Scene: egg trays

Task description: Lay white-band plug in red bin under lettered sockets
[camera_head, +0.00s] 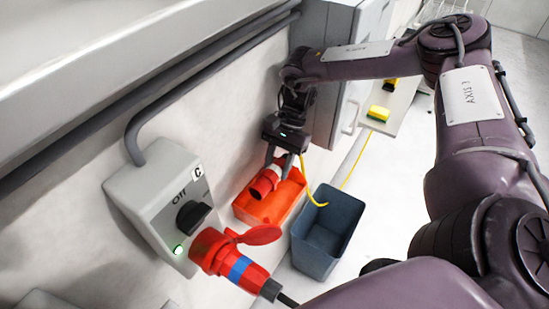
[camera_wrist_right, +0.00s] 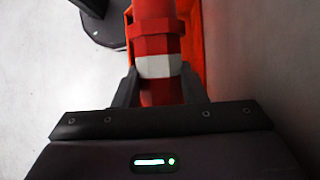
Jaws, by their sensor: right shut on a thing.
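The white-band plug (camera_head: 263,184) is red with a white ring, and in the right wrist view its white band (camera_wrist_right: 159,66) lies between my fingers. My right gripper (camera_head: 277,164) is shut on this plug and holds it over or inside the open orange-red bin (camera_head: 245,213). I cannot tell whether the plug touches the bin floor. The bin's orange wall also shows beside the plug in the right wrist view (camera_wrist_right: 191,20). A grey socket box (camera_head: 145,195) lettered C, with a black "Off" knob, is on the wall at left. My left gripper is not in view.
A red plug with a blue band (camera_head: 240,269) sits at the red socket under the C box. An empty dark blue-grey bin (camera_head: 328,235) stands right of the red bin. A yellow cable (camera_head: 313,197) hangs near my gripper. A grey cabinet (camera_head: 325,70) stands behind.

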